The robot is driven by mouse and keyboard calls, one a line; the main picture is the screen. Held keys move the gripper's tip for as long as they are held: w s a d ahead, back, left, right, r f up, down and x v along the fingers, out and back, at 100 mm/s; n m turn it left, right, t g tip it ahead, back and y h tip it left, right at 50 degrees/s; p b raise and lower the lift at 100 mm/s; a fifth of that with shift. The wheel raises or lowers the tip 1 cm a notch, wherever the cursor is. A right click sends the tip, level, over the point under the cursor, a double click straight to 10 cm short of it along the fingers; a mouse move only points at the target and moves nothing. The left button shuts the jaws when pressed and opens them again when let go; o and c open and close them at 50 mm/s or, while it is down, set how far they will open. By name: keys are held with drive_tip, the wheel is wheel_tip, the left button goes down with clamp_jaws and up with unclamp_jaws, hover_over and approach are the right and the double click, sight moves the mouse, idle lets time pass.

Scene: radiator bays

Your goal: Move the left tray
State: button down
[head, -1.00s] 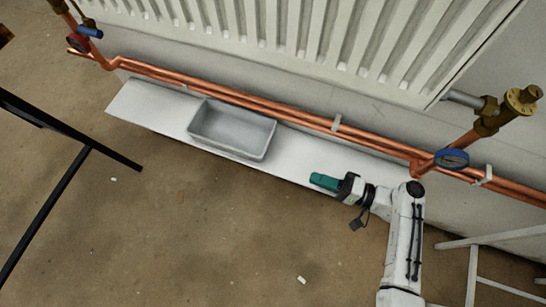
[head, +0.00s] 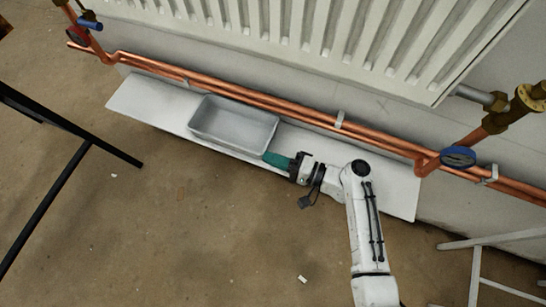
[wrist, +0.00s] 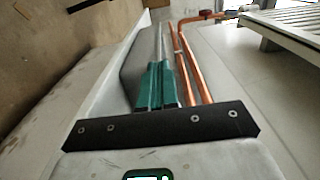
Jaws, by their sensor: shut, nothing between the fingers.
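A single grey, empty, open tray (head: 228,146) sits on the white ledge (head: 150,101), left of its middle in the head view. My gripper (head: 268,157), with teal fingers, is shut and empty. It points left, with its tips at the tray's right end, near the front corner. In the wrist view the closed fingers (wrist: 157,72) lie in front of the tray's grey wall (wrist: 136,72). I cannot tell whether the tips touch the tray or are just short of it.
Copper pipes (head: 300,111) run along the wall behind the ledge, under a white radiator (head: 300,35). A blue-handled valve (head: 457,157) is at right. A black metal frame (head: 70,137) stands at left, a white frame (head: 475,270) at lower right. The floor in front is mostly clear.

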sight(215, 138)
idle(0.3)
drive_tip(key=b+x, duration=0.7)
drive_tip(key=x, duration=0.8)
drive_tip(key=b+x, duration=0.7)
drive_tip(key=x, duration=0.9)
drive_tip(key=shift+a+f, duration=0.1)
drive_tip(key=shift+f, duration=0.15)
drive_tip(key=shift+w+a+r, duration=0.1)
drive_tip(key=shift+r, duration=0.05)
drive_tip(key=shift+d, duration=0.45)
drive_tip(key=p+v, duration=0.3)
drive_tip(key=v, duration=1)
